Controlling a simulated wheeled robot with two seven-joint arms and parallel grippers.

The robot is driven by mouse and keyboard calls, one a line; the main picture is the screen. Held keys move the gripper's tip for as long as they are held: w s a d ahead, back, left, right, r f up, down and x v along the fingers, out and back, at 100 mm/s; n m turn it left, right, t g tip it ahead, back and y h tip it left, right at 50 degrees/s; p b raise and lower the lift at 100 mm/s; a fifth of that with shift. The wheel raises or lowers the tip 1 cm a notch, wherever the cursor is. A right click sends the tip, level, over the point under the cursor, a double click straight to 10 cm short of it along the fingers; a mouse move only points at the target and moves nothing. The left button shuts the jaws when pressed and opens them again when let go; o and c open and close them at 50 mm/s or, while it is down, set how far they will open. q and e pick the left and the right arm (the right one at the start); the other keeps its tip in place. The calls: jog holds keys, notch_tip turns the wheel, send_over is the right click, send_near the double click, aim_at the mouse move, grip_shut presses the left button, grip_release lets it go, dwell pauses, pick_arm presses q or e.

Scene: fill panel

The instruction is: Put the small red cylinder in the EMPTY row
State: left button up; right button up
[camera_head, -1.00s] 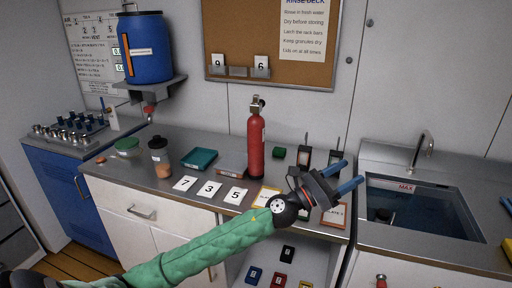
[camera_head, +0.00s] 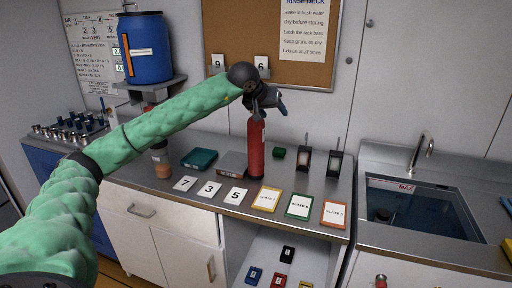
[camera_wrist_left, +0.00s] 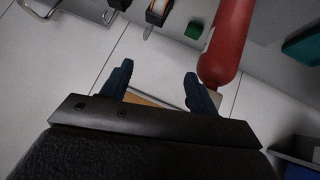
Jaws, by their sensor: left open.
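A red cylinder (camera_head: 256,150) with a rounded shoulder stands upright on the metal counter; it also shows in the left wrist view (camera_wrist_left: 228,42). My left gripper (camera_head: 269,106) is at the height of its top, covering its valve in the head view. In the left wrist view, the open fingers (camera_wrist_left: 160,86) have nothing clearly between them, and the red cylinder lies past the right finger. I cannot tell whether they touch. A rack with several small posts (camera_head: 75,130) stands on the blue cabinet at left. I cannot read any row label. My right gripper is not in view.
Number cards (camera_head: 209,189) and coloured-frame plates (camera_head: 299,205) lie along the counter front. A teal tray (camera_head: 199,159), a grey box (camera_head: 232,164), a green block (camera_head: 278,153) and two dark devices (camera_head: 334,163) stand behind. The sink (camera_head: 425,208) is at right.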

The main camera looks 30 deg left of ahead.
pick_arm(q)
jog(key=shift+w+a+r+y+p, duration=0.2)
jog(key=shift+a+r+y, duration=0.25)
jog(key=shift+a, duration=0.95)
jog(key=shift+w+a+r+y+p, duration=0.2)
jog(key=shift+a+y, duration=0.4)
jog(key=shift+a, duration=0.8)
jog(key=shift+w+a+r+y+p, duration=0.15)
jog(key=shift+w+a+r+y, duration=0.3)
jog(key=shift+a, duration=0.95)
jog(key=shift+w+a+f+p, duration=0.2)
jog(key=shift+w+f+p, duration=0.15)
jog(key=shift+f+p, duration=0.25)
jog(key=x, duration=0.2)
jog(key=shift+w+f+p, duration=0.2)
jog(key=shift+f+p, duration=0.1)
jog(key=shift+w+f, duration=0.1)
jog(key=shift+f, duration=0.1)
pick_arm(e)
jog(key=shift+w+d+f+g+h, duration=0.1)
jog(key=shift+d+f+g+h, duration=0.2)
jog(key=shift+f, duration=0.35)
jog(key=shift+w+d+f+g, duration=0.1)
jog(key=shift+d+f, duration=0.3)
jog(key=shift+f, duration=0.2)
pick_arm(q)
grip_shut()
